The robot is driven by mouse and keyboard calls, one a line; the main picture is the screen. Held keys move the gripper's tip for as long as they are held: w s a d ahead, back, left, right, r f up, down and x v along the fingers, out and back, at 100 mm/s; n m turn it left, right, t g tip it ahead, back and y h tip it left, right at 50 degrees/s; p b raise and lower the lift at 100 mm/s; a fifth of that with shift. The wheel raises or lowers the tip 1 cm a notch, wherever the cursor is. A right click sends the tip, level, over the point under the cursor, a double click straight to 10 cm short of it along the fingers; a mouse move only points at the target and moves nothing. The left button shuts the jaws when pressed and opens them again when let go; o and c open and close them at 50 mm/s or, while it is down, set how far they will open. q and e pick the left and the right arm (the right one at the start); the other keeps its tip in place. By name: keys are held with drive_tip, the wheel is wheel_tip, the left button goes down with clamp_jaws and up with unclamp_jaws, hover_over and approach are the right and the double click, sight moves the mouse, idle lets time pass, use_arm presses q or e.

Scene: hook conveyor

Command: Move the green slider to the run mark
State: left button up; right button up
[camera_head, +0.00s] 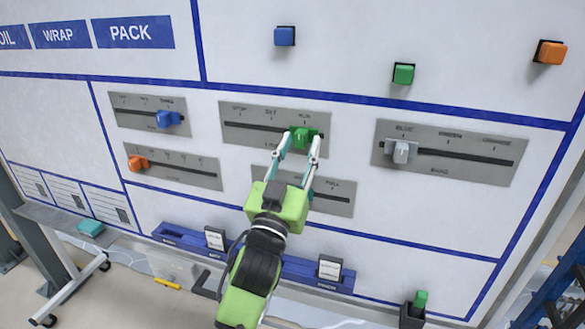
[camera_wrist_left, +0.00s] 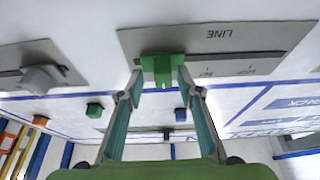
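The green slider (camera_head: 304,135) sits at the right end of its slot on the grey LINE plate (camera_head: 251,117), just below the RUN mark (camera_head: 304,119). The STOP and SET marks are to its left. My left gripper (camera_head: 301,144) reaches up from below, with its two fingertips on either side of the slider. In the left wrist view, the gripper (camera_wrist_left: 160,76) shows gaps between its fingers and the green knob (camera_wrist_left: 162,70), so it looks open. The plate appears upside down there. My right gripper is not in view.
A blue slider (camera_head: 167,118) and an orange slider (camera_head: 138,162) are on plates to the left. A grey slider (camera_head: 401,151) is on a plate to the right. Blue, green and orange buttons are above. A blue rail (camera_head: 305,270) runs below.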

use_arm(q)
drive_tip(key=v, duration=1.1)
drive_tip(key=shift+d, duration=0.15)
wheel_tip(320, 180, down, 38)
drive_tip(key=w+a+g+y+b, duration=0.2)
drive_tip(key=g+y, duration=0.1)
drive_tip(key=g, duration=0.4)
drive_tip(key=s+a+f+g+y, duration=0.15)
drive_tip(key=s+f, duration=0.25)
drive_tip(key=f, duration=0.5)
drive_tip(key=s+a+f+g+h, duration=0.1)
drive_tip(key=s+a+f+g, duration=0.15)
drive_tip(key=f, duration=0.55)
drive_tip(key=s+a+f+g+y+b, duration=0.1)
drive_tip(key=s+a+f+g, duration=0.35)
drive_tip(key=s+f, duration=0.85)
drive_tip(key=s+a+f+g+y+b, duration=0.1)
drive_tip(key=s+a+f+g+y, duration=0.1)
drive_tip(key=s+a+f, duration=0.8)
drive_tip(key=s+a+f+g, duration=0.1)
drive_tip(key=s+f, duration=0.2)
drive_tip(key=s, duration=0.6)
drive_tip(key=s+f+n+g, duration=0.1)
drive_tip(key=s+f+g, duration=0.1)
drive_tip(key=s, duration=0.8)
drive_tip(key=shift+s+a+f+b, duration=0.2)
drive_tip(key=shift+a+f+b, duration=0.15)
drive_tip(key=shift+f, duration=0.25)
drive_tip(key=shift+y, duration=0.25)
